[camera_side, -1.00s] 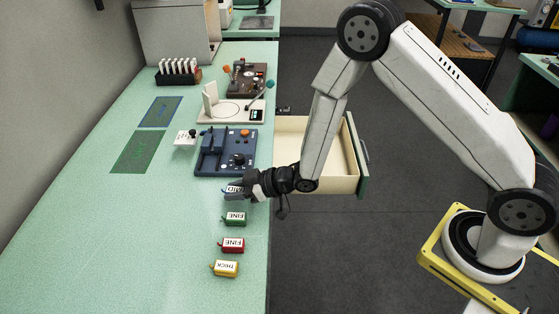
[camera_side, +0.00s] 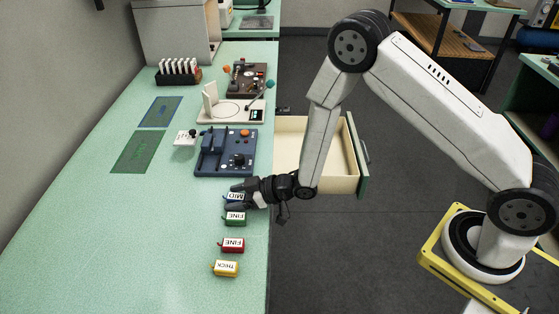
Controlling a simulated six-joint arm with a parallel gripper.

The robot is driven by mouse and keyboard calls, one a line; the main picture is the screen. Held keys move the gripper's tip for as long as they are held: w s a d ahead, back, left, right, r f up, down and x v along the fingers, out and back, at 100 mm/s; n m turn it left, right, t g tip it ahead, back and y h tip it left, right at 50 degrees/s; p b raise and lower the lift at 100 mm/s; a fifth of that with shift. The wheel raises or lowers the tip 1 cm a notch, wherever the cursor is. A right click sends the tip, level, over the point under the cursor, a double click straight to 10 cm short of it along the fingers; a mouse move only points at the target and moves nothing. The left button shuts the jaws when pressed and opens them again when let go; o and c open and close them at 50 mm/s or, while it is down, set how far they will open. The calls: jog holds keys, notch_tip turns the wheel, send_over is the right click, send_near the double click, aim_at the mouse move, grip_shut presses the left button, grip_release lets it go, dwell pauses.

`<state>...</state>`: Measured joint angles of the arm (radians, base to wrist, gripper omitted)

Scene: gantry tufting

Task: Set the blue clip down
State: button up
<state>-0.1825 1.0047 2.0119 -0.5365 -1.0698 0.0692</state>
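The blue clip (camera_side: 234,197), with a white label reading MID, is at the right edge of the green bench, just beyond the green clip (camera_side: 235,218). My gripper (camera_side: 238,196) is at the blue clip, with its dark fingers beside it and partly covering it. I cannot tell whether the fingers press on the clip or stand apart from it. I also cannot tell whether the clip touches the bench top.
A red clip (camera_side: 232,245) and a yellow clip (camera_side: 226,268) lie nearer in the same row. A blue machine (camera_side: 213,160) stands just beyond my gripper. An open drawer (camera_side: 344,172) juts out at the right. The bench's near left is clear.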

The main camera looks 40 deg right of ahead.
jog(key=shift+s+d, duration=0.1)
jog(key=shift+v, duration=3.8)
jog(key=shift+d, duration=0.1)
